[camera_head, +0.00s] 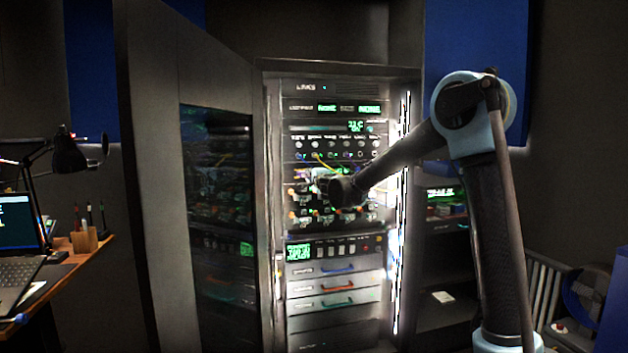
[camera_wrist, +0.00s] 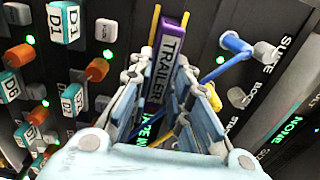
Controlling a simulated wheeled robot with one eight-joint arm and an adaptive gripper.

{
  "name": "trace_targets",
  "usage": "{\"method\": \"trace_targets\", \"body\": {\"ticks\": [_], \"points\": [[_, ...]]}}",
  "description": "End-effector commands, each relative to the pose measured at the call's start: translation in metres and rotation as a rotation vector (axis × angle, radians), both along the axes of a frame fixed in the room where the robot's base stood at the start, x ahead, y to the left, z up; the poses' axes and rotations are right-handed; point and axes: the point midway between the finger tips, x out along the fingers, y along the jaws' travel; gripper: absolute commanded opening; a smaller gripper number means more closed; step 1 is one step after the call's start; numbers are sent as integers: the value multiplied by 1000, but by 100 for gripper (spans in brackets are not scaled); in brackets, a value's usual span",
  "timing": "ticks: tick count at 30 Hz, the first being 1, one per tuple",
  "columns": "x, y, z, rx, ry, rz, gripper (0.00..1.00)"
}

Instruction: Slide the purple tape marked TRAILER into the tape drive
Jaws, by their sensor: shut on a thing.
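The purple tape (camera_wrist: 168,60) marked TRAILER is between the two fingers of my gripper (camera_wrist: 162,88) in the wrist view, its label facing the camera. My gripper is shut on it. Green lettering (camera_wrist: 152,128), partly hidden and seeming to read "TAPE IN", shows between the fingers below the tape. I cannot tell which part of the panel is the tape drive, or whether the tape's far end touches it. In the head view my gripper (camera_head: 322,184) is at the rack's middle, and the tape cannot be made out there.
The rack (camera_head: 333,70) stands with its dark glass door (camera_head: 215,200) swung open at left. Teal-labelled blocks (camera_wrist: 62,22), orange knobs (camera_wrist: 97,69) and a blue plug (camera_wrist: 236,43) crowd the panel around my fingers. Drawers (camera_head: 335,285) with coloured handles are below.

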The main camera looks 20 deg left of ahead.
Motion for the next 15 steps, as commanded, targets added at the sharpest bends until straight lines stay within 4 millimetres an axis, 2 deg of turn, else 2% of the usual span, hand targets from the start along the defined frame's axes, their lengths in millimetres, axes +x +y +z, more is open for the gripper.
{"method": "trace_targets", "body": {"ticks": [7,8,9,11,15], "points": [[5,3,0,0,0,0,0],[5,3,0,0,0,0,20],[5,3,0,0,0,0,29],[4,3,0,0,0,0,41],[4,3,0,0,0,0,41]]}}
